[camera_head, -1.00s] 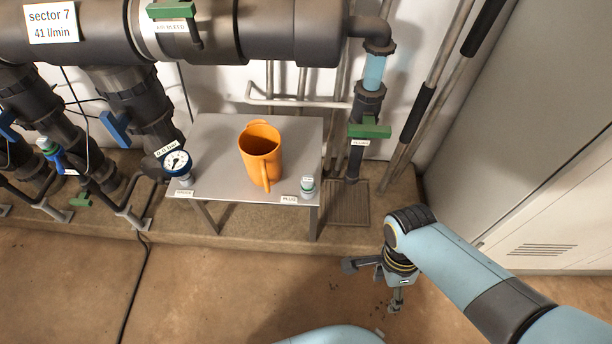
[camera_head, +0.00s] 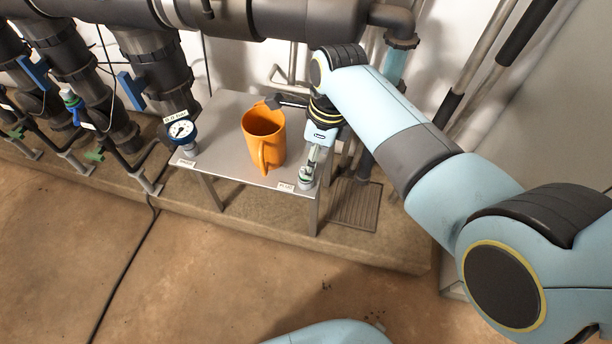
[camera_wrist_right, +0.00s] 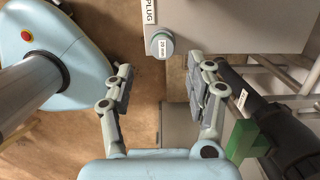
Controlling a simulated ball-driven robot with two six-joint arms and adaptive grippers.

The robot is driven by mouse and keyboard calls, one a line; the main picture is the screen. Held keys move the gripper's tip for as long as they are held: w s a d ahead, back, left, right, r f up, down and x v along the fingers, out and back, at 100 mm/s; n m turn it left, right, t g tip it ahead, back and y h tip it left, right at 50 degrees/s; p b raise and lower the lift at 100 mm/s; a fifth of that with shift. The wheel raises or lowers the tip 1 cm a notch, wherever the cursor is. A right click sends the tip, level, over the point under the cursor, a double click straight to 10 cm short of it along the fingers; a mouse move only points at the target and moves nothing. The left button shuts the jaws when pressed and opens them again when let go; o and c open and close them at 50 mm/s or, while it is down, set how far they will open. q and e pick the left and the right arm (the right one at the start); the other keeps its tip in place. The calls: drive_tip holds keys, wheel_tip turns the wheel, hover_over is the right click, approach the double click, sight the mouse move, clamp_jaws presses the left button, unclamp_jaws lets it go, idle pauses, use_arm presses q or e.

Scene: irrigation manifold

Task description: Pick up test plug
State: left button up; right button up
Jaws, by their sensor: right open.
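The test plug (camera_head: 306,181) is a small grey-white cylinder with a green band. It stands at the front right corner of the grey table, by the PLUG label (camera_head: 286,187). In the right wrist view its round, labelled top (camera_wrist_right: 162,45) lies beyond the fingertips, roughly midway between them sideways. My right gripper (camera_wrist_right: 166,78) is open and empty. In the head view the right gripper is above the table's right side, with one finger partly covering the plug. I cannot tell how high the fingers are above it. My left gripper is not in view.
An orange mug (camera_head: 263,138) stands left of the plug, close to the right gripper. A pressure gauge (camera_head: 181,130) sits at the table's (camera_head: 225,165) left end. Dark pipes run behind. A green valve handle (camera_wrist_right: 241,142) is near the right finger in the wrist view.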

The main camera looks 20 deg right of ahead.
drive_tip(key=shift+w+a+f, duration=0.1)
drive_tip(key=shift+f, duration=0.3)
drive_tip(key=f+b, duration=0.1)
drive_tip(key=f, duration=0.2)
drive_tip(key=w+a+f+b, duration=0.1)
drive_tip(key=shift+f+b, duration=0.2)
drive_tip(key=shift+b, duration=0.15)
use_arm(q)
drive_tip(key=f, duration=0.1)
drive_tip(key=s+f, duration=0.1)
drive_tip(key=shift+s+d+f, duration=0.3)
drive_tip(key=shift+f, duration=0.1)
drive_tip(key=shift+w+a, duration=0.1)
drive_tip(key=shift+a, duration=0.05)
use_arm(e)
drive_tip(key=c, duration=0.9)
